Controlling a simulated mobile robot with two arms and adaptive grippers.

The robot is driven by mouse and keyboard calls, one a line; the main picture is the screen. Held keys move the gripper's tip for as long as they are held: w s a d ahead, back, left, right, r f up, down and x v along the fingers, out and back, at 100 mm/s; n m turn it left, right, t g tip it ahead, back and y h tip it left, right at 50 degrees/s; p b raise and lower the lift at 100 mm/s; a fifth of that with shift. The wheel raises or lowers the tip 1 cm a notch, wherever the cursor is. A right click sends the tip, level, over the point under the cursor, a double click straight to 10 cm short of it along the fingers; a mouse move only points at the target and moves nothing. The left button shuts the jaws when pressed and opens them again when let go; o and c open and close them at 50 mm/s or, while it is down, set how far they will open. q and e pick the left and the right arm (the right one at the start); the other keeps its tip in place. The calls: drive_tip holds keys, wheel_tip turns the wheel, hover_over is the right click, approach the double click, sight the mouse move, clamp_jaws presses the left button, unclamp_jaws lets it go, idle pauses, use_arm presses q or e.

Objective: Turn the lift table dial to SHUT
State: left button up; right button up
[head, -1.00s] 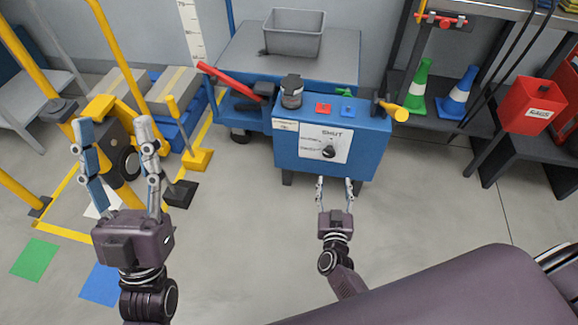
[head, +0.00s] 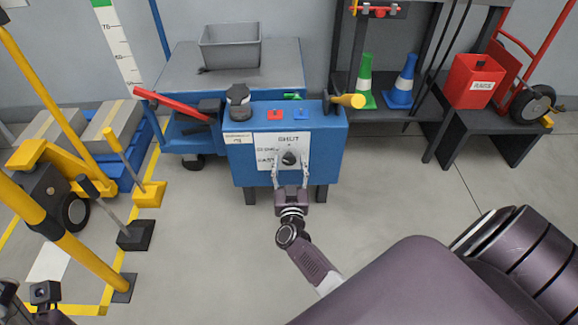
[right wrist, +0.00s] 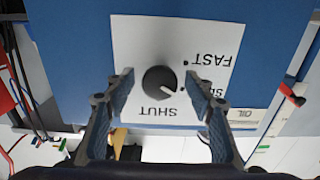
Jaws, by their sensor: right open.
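The dial is a round black knob (head: 289,158) on a white plate (head: 268,140) on the front of the blue lift table cabinet (head: 330,150). SHUT is printed above the knob, with two labels to its left. In the upside-down right wrist view, the knob (right wrist: 158,80) has its pale mark toward the lower right, between SHUT and a label partly hidden by a finger. My right gripper (head: 290,168) is open, its fingers (right wrist: 159,82) on both sides of the knob with gaps showing. Only part of my left gripper (head: 42,292) shows at the lower left corner; its jaws are unclear.
A grey bin (head: 230,46) stands on the table top. A red lever (head: 170,104), a black knob (head: 238,100), red and blue buttons and a yellow-ended handle (head: 348,101) are on or near the cabinet top. Yellow posts and pedals stand left; the floor in front is clear.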

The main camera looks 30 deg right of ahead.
drive_tip(key=shift+c, duration=0.5)
drive_tip(key=c, duration=1)
drive_tip(key=shift+c, duration=0.2)
drive_tip(key=m, duration=0.5)
drive_tip(key=shift+w+m, duration=0.1)
drive_tip(key=shift+m, duration=0.3)
drive_tip(key=m, duration=0.5)
drive_tip(key=shift+a+m, duration=0.1)
drive_tip(key=shift+m, duration=0.6)
